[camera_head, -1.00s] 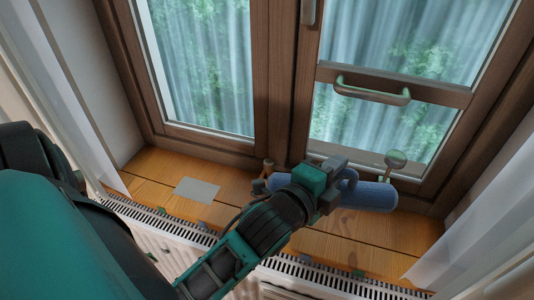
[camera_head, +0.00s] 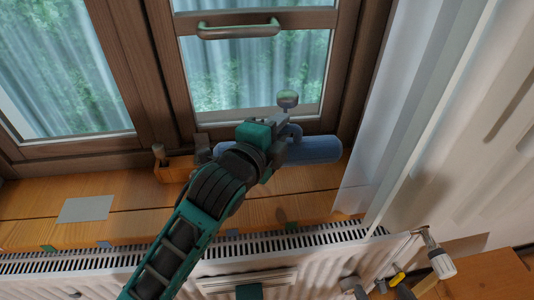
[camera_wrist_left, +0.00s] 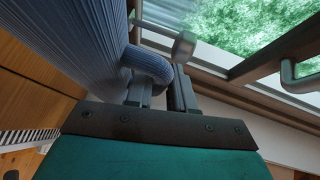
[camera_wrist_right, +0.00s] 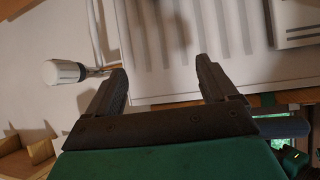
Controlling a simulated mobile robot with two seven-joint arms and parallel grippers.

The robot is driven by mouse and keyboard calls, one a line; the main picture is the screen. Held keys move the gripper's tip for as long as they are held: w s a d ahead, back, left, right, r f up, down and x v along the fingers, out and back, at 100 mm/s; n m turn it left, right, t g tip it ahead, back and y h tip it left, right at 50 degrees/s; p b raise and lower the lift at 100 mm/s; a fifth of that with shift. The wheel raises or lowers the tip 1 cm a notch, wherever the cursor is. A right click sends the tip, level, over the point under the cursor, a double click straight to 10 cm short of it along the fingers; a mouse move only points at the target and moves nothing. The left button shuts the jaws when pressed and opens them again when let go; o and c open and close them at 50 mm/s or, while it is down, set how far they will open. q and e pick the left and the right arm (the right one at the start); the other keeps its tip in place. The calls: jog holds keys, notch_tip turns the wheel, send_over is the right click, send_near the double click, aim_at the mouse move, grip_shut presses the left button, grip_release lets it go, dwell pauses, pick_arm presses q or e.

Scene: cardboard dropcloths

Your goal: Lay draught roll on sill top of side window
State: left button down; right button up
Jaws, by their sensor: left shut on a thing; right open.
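The blue ribbed draught roll (camera_head: 315,150) lies crosswise over the back of the wooden sill top (camera_head: 140,190), close along the side window's lower frame (camera_head: 335,108). I cannot tell whether it touches the sill. My left gripper (camera_head: 283,130) is shut on the roll's loop handle, which shows in the left wrist view (camera_wrist_left: 150,64) beside the roll's body (camera_wrist_left: 75,45). My right gripper (camera_wrist_right: 164,85) is open and empty in the right wrist view, in front of the white radiator (camera_wrist_right: 175,45).
A grey flat sheet (camera_head: 86,209) lies on the sill at left. A wooden peg-like piece (camera_head: 160,158) stands by the frame. A round-knobbed window catch (camera_head: 288,100) rises just behind the roll. A sheer curtain (camera_head: 385,110) hangs at right. A radiator valve (camera_head: 438,262) sits below.

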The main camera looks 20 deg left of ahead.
pick_arm(q)
notch_tip(320, 180, down, 6)
jog(key=shift+r+b, duration=0.2)
jog(key=shift+b, duration=0.65)
jog(key=shift+f, duration=0.25)
jog(key=c, duration=1)
grip_release()
pick_arm(e)
jog(key=shift+w+a+f, duration=0.3)
jog(key=shift+a, duration=0.25)
pick_arm(q)
jog(key=shift+s, duration=0.25)
jog(key=shift+p+v, duration=0.6)
jog(key=shift+v, duration=5.15)
pick_arm(e)
jog(key=shift+s+d+r, duration=0.1)
jog(key=shift+s+d, duration=0.1)
jog(key=shift+d, duration=0.1)
